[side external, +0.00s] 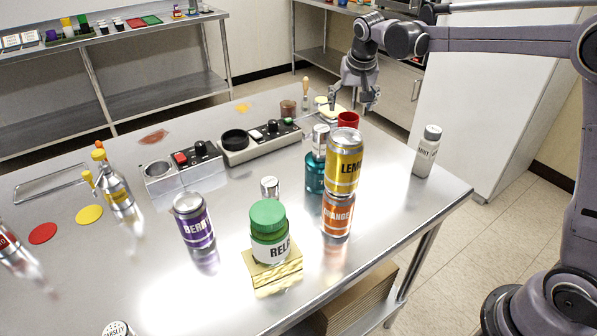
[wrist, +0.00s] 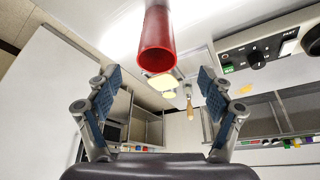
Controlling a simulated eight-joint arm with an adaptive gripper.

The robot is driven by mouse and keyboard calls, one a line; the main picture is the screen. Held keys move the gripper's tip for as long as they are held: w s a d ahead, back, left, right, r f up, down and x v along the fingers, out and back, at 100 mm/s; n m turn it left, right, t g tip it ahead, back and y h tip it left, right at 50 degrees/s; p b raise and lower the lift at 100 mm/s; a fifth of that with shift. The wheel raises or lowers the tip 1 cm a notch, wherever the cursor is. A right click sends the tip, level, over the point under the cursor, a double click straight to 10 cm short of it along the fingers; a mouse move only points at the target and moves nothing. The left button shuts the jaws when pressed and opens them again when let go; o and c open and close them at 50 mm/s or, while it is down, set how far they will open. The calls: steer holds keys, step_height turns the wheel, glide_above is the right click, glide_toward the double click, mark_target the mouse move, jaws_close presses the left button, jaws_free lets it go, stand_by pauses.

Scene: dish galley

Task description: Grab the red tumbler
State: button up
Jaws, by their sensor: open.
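The red tumbler (side external: 348,119) stands on the steel table near its far right edge, its lower part hidden behind the lemon can. In the wrist view the red tumbler (wrist: 156,42) shows at the top centre, with its round mouth towards the lower part of the picture. My gripper (side external: 354,98) is above and just behind the tumbler in the side view. In the wrist view my gripper (wrist: 160,76) has its two fingers wide apart. The tumbler lines up with the gap, beyond the fingertips. Nothing is between the fingers.
A yellow lemon can (side external: 343,160) is stacked on an orange can (side external: 337,214) in front of the tumbler. A teal container (side external: 315,174) with a silver-white can (side external: 320,141) above it stands close by on the left. A white mint shaker (side external: 427,152) stands to the right.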

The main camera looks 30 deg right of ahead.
mark_target(348, 125)
steer(key=x, duration=0.9)
steer(key=shift+d+f, duration=0.25)
steer(key=shift+d, duration=0.05)
steer(key=c, duration=1.3)
